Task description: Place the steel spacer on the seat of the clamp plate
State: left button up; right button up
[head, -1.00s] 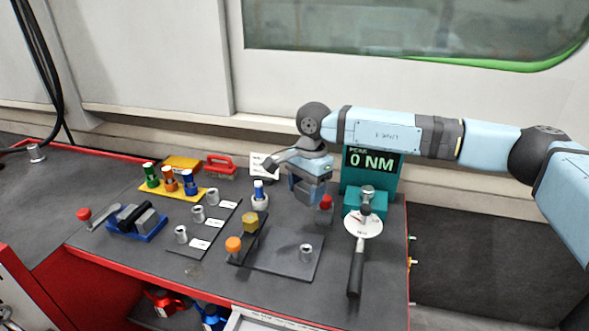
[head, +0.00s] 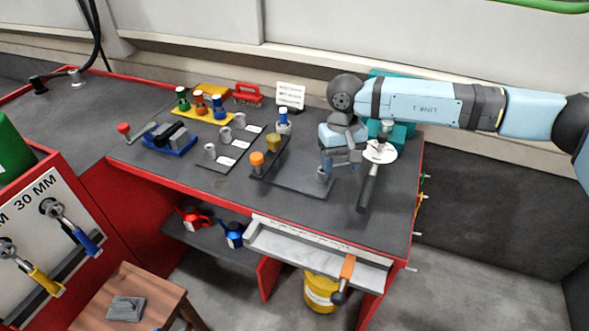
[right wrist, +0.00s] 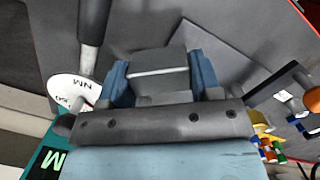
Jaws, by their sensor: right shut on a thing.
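My right gripper (head: 341,162) is shut on a grey block, which I take for the steel spacer. In the right wrist view the block (right wrist: 158,78) sits between the two blue fingers of my right gripper (right wrist: 160,72). In the head view the gripper hangs low over the right part of the dark clamp plate (head: 295,183). A steel cylinder (head: 322,174) stands on the plate just left of the fingers. The gap under the block and the seat cannot be made out. My left gripper is not in view.
A blue vise (head: 170,140) and several sockets stand farther left.

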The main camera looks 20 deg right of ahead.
aim_at(297, 172)
jog(key=l+u, duration=0.4)
jog(key=k+l+u, duration=0.1)
jog(key=l+u, duration=0.25)
jog(key=l, duration=0.2)
jog(key=k+l+u, duration=0.15)
jog(key=l+u, duration=0.25)
jog(key=k+l+u, duration=0.2)
jog(key=l+u, duration=0.15)
jog(key=l, duration=0.15)
